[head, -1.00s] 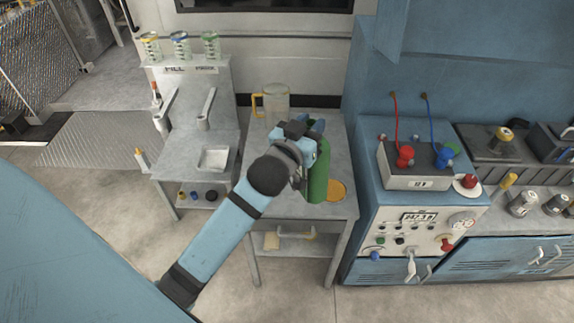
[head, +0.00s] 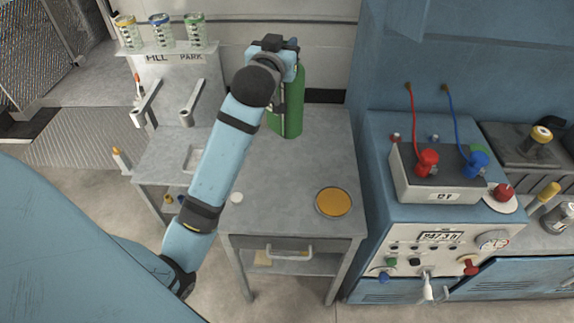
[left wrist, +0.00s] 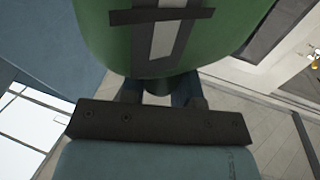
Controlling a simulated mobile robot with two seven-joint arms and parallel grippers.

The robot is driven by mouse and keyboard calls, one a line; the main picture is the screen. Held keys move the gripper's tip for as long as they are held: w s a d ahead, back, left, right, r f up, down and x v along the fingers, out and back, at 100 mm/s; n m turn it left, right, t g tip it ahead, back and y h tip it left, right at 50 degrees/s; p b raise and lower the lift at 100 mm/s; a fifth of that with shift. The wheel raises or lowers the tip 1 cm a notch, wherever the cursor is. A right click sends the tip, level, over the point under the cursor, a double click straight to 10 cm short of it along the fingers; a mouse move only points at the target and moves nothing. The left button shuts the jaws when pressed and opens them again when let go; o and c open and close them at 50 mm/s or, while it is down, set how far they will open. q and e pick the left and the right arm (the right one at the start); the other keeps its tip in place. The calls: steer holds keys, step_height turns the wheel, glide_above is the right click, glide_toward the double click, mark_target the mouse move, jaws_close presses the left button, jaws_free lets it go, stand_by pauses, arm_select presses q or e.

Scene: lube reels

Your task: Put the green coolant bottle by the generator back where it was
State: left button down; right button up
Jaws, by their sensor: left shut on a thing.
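The green coolant bottle (head: 288,112) is upright over the back of the grey table, left of the blue generator (head: 425,225). My left gripper (head: 284,58) is shut on the bottle near its top. I cannot tell whether the bottle's base touches the table. In the left wrist view the bottle (left wrist: 225,35) fills the top, with a dark band and pale label strip, close in front of the gripper (left wrist: 160,95). My right gripper is not in view.
An orange disc (head: 334,202) lies on the table's front right and a small white cap (head: 237,197) at its left edge. The middle of the tabletop (head: 290,170) is clear. A fill stand (head: 165,80) with several springs is at left. A battery box (head: 440,180) tops the generator.

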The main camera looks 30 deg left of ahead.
mark_target(283, 120)
arm_select(q)
step_height(283, 120, down, 14)
steer(key=shift+f+b, duration=0.25)
steer(key=shift+b, duration=0.05)
steer(key=shift+f, duration=2.55)
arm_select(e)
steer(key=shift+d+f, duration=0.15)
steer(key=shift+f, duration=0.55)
arm_select(q)
steer(key=shift+f+b, duration=0.15)
steer(key=shift+b, duration=0.15)
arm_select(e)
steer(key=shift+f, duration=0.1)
arm_select(q)
steer(key=c, duration=0.8)
jaws_free()
steer(key=shift+c, duration=0.2)
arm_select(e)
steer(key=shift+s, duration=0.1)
arm_select(q)
steer(key=shift+s, duration=0.1)
